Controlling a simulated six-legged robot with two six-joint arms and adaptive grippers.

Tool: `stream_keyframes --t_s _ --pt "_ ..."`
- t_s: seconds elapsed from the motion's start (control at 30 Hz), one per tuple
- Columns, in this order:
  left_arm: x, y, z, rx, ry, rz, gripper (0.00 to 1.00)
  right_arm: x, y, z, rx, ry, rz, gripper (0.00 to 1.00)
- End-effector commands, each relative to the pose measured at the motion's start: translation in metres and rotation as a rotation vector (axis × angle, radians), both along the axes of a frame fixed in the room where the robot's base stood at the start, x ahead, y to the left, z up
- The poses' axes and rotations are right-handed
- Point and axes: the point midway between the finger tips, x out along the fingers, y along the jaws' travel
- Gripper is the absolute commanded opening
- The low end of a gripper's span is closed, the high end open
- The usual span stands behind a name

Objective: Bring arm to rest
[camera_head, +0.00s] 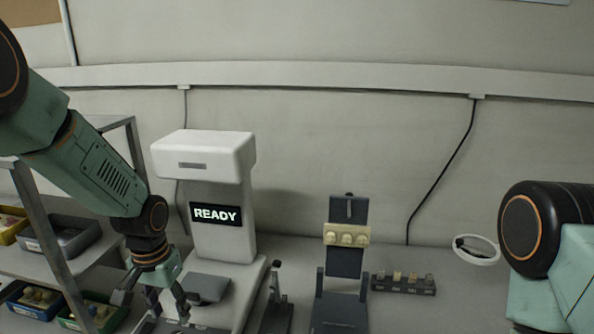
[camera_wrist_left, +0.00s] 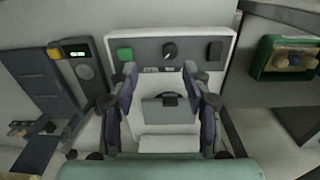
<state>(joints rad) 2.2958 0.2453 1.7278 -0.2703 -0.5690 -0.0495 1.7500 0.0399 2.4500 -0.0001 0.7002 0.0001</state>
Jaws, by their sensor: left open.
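My left gripper (camera_head: 152,300) hangs from the green left arm, fingers pointing down, at the lower left of the head view. It is in front of the base of the white machine (camera_head: 222,222), whose screen reads READY. In the left wrist view the two fingers of the left gripper (camera_wrist_left: 160,85) stand apart with nothing between them.
A shelf rack (camera_head: 52,240) with bins, among them a blue bin (camera_head: 30,303), stands close on the left. A dark stand (camera_head: 345,262) with cream pieces, a small dark block rack (camera_head: 403,284) and a white ring dish (camera_head: 476,250) stand to the right.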

Motion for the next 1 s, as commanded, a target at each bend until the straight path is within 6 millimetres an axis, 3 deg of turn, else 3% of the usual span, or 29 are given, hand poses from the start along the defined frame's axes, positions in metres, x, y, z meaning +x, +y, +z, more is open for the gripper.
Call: stream_keyframes --t_s 0.03,0.1,0.3,0.5,0.7,0.77,1.0 --pt "-0.019 -0.01 -0.026 -0.01 0.018 -0.001 0.49 0.0 0.0 0.0 0.0 0.0 0.0 0.4" --pt "-0.044 -0.025 -0.06 -0.027 0.022 0.007 0.49 0.0 0.0 0.0 0.0 0.0 0.0 0.4" --pt "-0.134 -0.056 -0.135 -0.053 0.025 0.051 0.49 0.0 0.0 0.0 0.0 0.0 0.0 0.4" --pt "-0.223 -0.069 -0.169 -0.038 0.024 0.099 0.49 0.0 0.0 0.0 0.0 0.0 0.0 0.4" --pt "-0.293 -0.069 -0.172 -0.003 0.02 0.126 0.49 0.0 0.0 0.0 0.0 0.0 0.0 0.4" --pt "-0.311 -0.068 -0.17 0.01 0.019 0.131 0.49 0.0 0.0 0.0 0.0 0.0 0.0 0.4" --pt "-0.308 -0.068 -0.213 0.01 0.006 0.133 0.49 0.0 0.0 -0.044 0.0 0.001 0.0 0.4"
